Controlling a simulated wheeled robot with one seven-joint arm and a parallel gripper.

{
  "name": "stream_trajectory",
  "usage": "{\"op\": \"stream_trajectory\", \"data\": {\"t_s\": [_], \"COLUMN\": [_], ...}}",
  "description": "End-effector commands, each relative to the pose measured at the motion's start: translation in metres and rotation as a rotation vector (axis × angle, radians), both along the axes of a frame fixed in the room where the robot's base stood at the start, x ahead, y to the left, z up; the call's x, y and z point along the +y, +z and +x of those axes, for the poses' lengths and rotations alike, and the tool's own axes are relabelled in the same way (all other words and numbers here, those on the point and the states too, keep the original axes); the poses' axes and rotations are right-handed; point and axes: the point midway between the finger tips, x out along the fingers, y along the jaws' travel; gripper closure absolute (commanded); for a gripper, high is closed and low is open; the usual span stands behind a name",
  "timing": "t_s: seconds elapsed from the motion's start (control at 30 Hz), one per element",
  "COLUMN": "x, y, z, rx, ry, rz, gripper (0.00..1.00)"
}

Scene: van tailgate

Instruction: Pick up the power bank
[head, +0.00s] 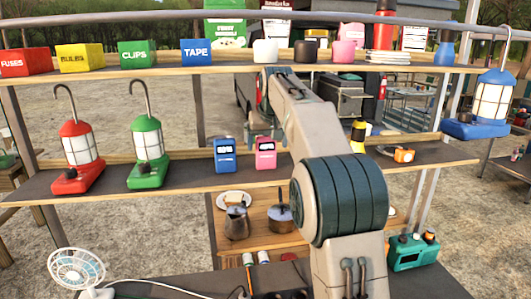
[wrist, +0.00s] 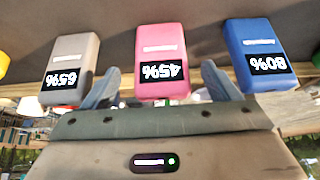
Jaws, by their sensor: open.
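Several power banks stand on the lower shelf. The blue one (head: 228,155) and the pink one (head: 266,153) stand side by side in the head view. The wrist view is upside down and shows a grey power bank (wrist: 72,58) reading 65%, the pink one (wrist: 163,50) reading 45% and the blue one (wrist: 258,47) reading 80%. The grey one is hidden behind my arm in the head view. My gripper (wrist: 162,85) is open and empty. Its fingertips lie either side of the pink power bank in the wrist view; contact cannot be told.
Red (head: 77,155) and green (head: 146,153) lanterns stand left on the lower shelf (head: 200,184). The upper shelf (head: 150,72) holds labelled boxes and mugs. An orange item (head: 404,155) lies right. A kettle (head: 237,222) stands below.

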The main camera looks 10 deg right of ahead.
Motion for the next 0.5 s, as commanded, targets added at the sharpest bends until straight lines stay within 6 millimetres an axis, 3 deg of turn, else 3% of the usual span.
{"op": "stream_trajectory", "data": {"t_s": [0.27,0.5], "x": [0.001,0.001], "y": [-0.032,-0.036], "z": [0.021,0.023], "rx": [0.003,0.001], "ry": [0.0,0.0], "rz": [0.0,0.0], "gripper": [0.18,0.18]}}
